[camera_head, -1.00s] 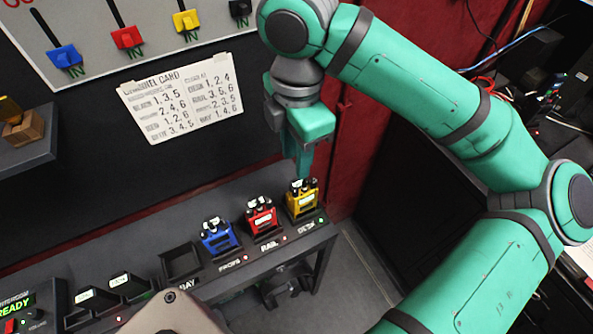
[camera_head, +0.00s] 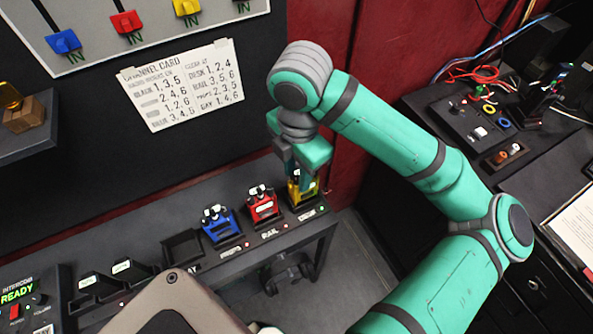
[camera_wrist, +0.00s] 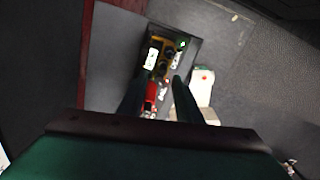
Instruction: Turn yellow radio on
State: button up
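The yellow radio (camera_head: 294,194) sits in the right-hand slot of the dark shelf, marked DESK, with a green light beside it. My gripper (camera_head: 303,178) is right above it, pointing down, and partly hides its top. In the wrist view the yellow radio (camera_wrist: 158,50), with dark knobs and a white label, lies just beyond the fingertips. My gripper's two fingers (camera_wrist: 162,77) stand apart with nothing visibly held between them. Whether a finger touches a knob I cannot tell.
The red radio (camera_head: 263,207) and blue radio (camera_head: 219,227) stand in slots to the left, beside an empty slot (camera_head: 183,249). A channel card (camera_head: 184,86) hangs on the dark wall. A red wall (camera_head: 345,150) is close on the right. An intercom box (camera_head: 30,300) is at far left.

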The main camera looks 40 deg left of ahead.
aim_at(297, 178)
jog(key=shift+f, duration=0.2)
grip_shut()
jog(key=shift+m, duration=2.4)
jog(key=shift+w, duration=0.1)
grip_release()
jog(key=shift+r, duration=0.1)
notch_tip(297, 178, up, 11)
jog(key=shift+s+f, duration=0.2)
